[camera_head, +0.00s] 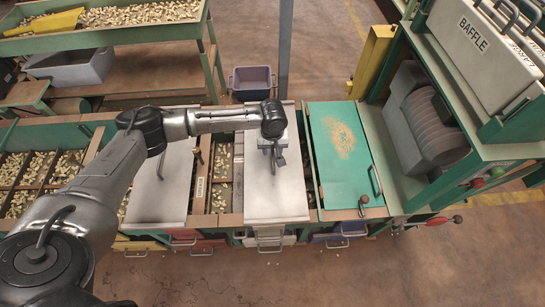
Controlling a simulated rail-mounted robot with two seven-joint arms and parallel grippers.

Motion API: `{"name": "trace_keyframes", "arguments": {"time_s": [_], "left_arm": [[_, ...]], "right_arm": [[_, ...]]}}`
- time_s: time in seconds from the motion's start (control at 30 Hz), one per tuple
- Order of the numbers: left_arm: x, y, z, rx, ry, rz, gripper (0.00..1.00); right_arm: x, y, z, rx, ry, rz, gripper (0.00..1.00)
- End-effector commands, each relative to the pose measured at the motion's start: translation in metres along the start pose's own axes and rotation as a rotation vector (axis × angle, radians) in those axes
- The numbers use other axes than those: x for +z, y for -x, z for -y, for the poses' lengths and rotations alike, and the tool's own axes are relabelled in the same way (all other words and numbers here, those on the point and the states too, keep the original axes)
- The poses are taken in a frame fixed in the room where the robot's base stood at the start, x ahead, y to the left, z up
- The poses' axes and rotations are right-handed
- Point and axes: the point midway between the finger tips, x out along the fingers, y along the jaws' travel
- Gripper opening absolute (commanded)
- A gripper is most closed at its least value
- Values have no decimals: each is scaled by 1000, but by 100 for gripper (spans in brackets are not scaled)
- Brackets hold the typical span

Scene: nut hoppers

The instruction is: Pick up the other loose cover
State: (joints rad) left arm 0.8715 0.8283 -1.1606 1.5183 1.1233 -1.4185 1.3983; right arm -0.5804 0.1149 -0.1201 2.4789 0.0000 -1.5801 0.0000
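A grey metal cover (275,198) lies across the hopper row in the middle. My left gripper (278,160) hangs over its far half, pointing down. The gripper and wrist hide that part of the cover, so I cannot tell whether the fingers are open, shut or touching anything. A second grey metal cover (160,192) lies to the left, partly behind my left arm. A green cover (338,150) with a worn yellowish patch and a bar handle (375,181) lies to the right. My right gripper is not in view.
Open hopper bays with nuts (223,162) lie between the covers. A green machine with a box marked BAFFLE (474,35) stands at the right. Coloured drawers (340,233) line the front edge. A purple-grey bin (252,82) stands behind; a nut tray (110,18) is at back left.

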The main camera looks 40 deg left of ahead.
Motion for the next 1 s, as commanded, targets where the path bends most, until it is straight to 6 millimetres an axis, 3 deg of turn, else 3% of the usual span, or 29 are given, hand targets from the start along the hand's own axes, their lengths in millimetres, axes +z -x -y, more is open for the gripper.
{"name": "trace_keyframes", "arguments": {"time_s": [0.2,0.6,1.0], "left_arm": [[0,1,0,1,0,-1,39],[0,0,0,1,0,-1,0],[-1,2,0,2,0,-1,0]], "right_arm": [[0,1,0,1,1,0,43],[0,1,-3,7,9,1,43],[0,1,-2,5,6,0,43]]}}
